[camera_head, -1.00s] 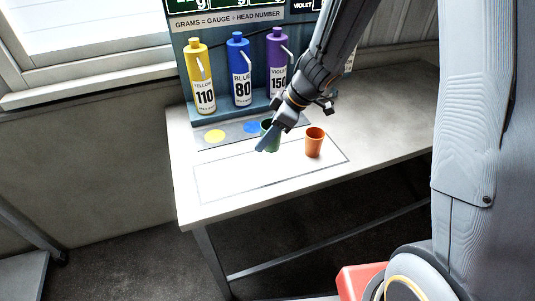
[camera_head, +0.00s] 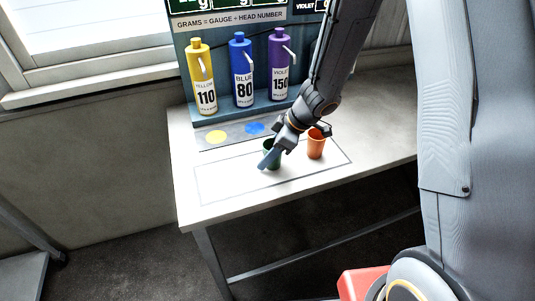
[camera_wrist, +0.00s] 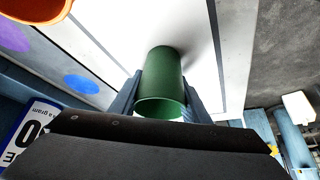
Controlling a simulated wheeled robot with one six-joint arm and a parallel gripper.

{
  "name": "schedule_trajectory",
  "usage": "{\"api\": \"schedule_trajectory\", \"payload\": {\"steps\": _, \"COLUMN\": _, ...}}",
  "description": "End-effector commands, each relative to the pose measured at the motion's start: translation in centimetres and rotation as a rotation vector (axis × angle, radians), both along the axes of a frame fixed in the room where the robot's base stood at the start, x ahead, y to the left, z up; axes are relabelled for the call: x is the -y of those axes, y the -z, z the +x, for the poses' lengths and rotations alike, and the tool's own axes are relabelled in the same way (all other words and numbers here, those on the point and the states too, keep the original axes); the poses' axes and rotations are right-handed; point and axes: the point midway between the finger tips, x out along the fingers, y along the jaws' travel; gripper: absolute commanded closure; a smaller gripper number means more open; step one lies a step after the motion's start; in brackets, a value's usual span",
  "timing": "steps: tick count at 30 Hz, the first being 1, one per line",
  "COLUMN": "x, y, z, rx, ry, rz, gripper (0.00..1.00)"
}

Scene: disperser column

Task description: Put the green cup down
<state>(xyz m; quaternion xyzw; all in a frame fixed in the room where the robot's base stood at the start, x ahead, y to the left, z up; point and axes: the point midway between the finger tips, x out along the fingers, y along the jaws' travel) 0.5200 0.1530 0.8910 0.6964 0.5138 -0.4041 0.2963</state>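The green cup (camera_head: 275,160) is over the white outlined area at the front of the table, left of the orange cup (camera_head: 316,147). In the wrist view the green cup (camera_wrist: 160,75) sits between my two fingers, its open rim toward the camera. My gripper (camera_head: 271,158) holds it from both sides. The fingers (camera_wrist: 161,98) appear to touch its walls. Part of the cup is hidden by a finger in the head view. A shadow lies beside its base; I cannot tell whether the base touches the table.
Yellow (camera_head: 201,80), blue (camera_head: 241,75) and violet (camera_head: 279,68) bottles stand in the dispenser at the back. A grey strip (camera_head: 235,138) with coloured spots lies before them. The outlined area (camera_head: 225,183) is clear at left. The orange cup is close to my gripper.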

Motion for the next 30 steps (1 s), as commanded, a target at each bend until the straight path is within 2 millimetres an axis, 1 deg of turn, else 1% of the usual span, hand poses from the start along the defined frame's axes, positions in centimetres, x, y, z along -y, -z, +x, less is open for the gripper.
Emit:
{"api": "schedule_trajectory", "payload": {"steps": 1, "x": 0.0, "y": 0.0, "z": 0.0, "rx": 0.001, "ry": 0.0, "rz": 0.0, "gripper": 0.48}}
{"api": "schedule_trajectory", "payload": {"steps": 2, "x": 0.0, "y": 0.0, "z": 0.0, "rx": 0.0, "ry": -0.001, "rz": 0.0, "gripper": 0.43}}
{"api": "schedule_trajectory", "payload": {"steps": 3, "x": 0.0, "y": 0.0, "z": 0.0, "rx": 0.0, "ry": -0.001, "rz": 0.0, "gripper": 0.41}}
{"api": "schedule_trajectory", "payload": {"steps": 11, "x": 0.0, "y": -0.1, "z": 0.0, "rx": 0.0, "ry": -0.001, "rz": 0.0, "gripper": 0.41}}
{"api": "schedule_trajectory", "payload": {"steps": 14, "x": 0.1, "y": -0.5, "z": 0.0, "rx": 0.002, "ry": -0.001, "rz": -0.001, "gripper": 0.41}}
{"api": "schedule_trajectory", "payload": {"steps": 17, "x": 0.7, "y": -1.7, "z": -0.1, "rx": 0.004, "ry": 0.0, "rz": 0.0, "gripper": 0.41}}
{"api": "schedule_trajectory", "payload": {"steps": 24, "x": 3.0, "y": -5.9, "z": -0.8, "rx": 0.006, "ry": 0.002, "rz": -0.001, "gripper": 0.41}}
{"api": "schedule_trajectory", "payload": {"steps": 30, "x": 4.7, "y": -9.0, "z": -1.4, "rx": 0.004, "ry": 0.0, "rz": 0.0, "gripper": 0.41}}
